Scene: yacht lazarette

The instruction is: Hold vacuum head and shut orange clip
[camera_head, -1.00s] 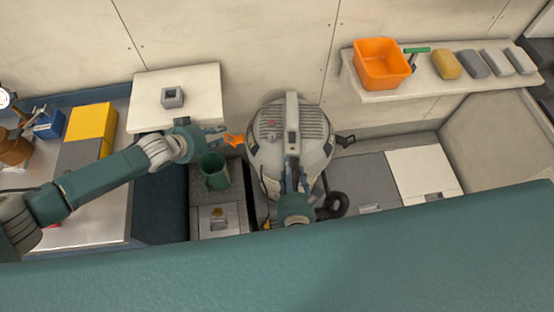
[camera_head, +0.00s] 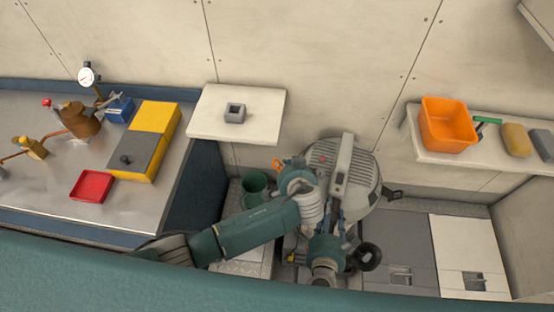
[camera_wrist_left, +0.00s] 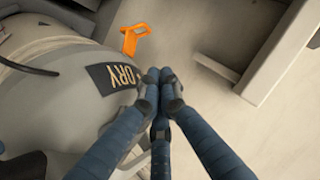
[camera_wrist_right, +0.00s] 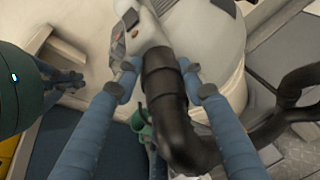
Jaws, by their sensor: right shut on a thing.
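The grey vacuum head (camera_head: 330,158) sits upright on the floor unit, with a "DRY" label (camera_wrist_left: 118,76) on its side. The orange clip (camera_head: 278,166) sticks out from its left side; it also shows in the left wrist view (camera_wrist_left: 133,38), ahead of the fingers and apart from them. My left gripper (camera_head: 290,172) is beside the head's left side; in its wrist view (camera_wrist_left: 160,78) the fingertips are together and empty. My right gripper (camera_wrist_right: 158,75) is shut at the vacuum's front, its fingers either side of the black hose collar (camera_wrist_right: 162,78) on the head's grey port (camera_wrist_right: 143,32).
A green cup (camera_head: 254,184) stands close left of my left forearm. A pale shelf (camera_head: 215,125) with a grey square block overhangs there. A dark clip (camera_head: 393,193) is on the vacuum's right. An orange bin (camera_head: 447,125) stands on the right shelf.

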